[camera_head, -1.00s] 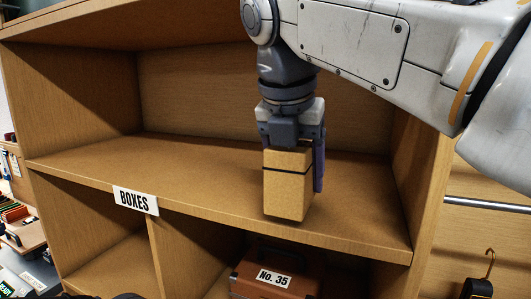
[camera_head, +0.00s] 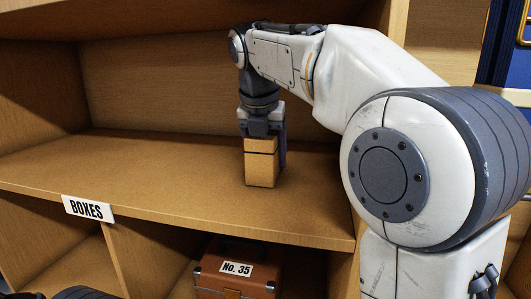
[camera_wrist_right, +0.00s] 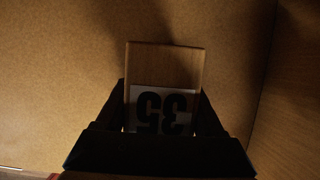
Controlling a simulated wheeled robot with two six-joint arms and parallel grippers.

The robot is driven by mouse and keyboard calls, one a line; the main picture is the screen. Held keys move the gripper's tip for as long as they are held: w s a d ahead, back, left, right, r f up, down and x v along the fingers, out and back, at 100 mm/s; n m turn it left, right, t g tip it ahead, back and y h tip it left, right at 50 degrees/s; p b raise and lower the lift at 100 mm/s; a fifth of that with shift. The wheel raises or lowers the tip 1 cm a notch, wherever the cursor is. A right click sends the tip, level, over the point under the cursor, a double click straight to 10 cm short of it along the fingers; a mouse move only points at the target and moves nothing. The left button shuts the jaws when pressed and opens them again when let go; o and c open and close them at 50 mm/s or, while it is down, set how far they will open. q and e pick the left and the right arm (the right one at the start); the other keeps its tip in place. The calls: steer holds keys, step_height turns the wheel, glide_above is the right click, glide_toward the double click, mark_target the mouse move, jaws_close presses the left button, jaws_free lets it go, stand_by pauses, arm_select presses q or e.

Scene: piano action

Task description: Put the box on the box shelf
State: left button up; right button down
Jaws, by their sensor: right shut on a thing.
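A small tan box (camera_head: 261,168) with a dark band stands upright on or just above the board of the shelf labelled BOXES (camera_head: 160,205). I cannot tell for sure whether its base touches the board. My right gripper (camera_head: 262,138) points down and is shut on the upper part of the box. In the right wrist view the box (camera_wrist_right: 165,64) sits between the fingers of the right gripper (camera_wrist_right: 163,112), and its top carries a white label reading 35. My left gripper is not in view.
The BOXES sign (camera_head: 88,208) is on the shelf's front edge. Below, a brown case marked No. 35 (camera_head: 236,272) sits in a lower compartment. The shelf is bare left of the box. A side wall (camera_head: 392,70) stands at the right.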

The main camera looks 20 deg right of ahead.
steer(key=shift+f, duration=0.15)
jaws_free()
steer(key=shift+r, duration=0.25)
steer(key=shift+s+a+r, duration=0.1)
steer(key=shift+r, duration=0.2)
steer(key=s+a+b, duration=0.1)
steer(key=s+a, duration=0.1)
steer(key=s, duration=0.1)
steer(key=s+a+b, duration=0.1)
steer(key=s+a, duration=0.1)
steer(key=s, duration=0.1)
steer(key=s+a+b, duration=0.2)
steer(key=s, duration=0.1)
steer(key=shift+s+a+r, duration=0.1)
steer(key=shift+s+a, duration=0.3)
steer(key=shift+s, duration=0.2)
steer(key=shift+r, duration=0.1)
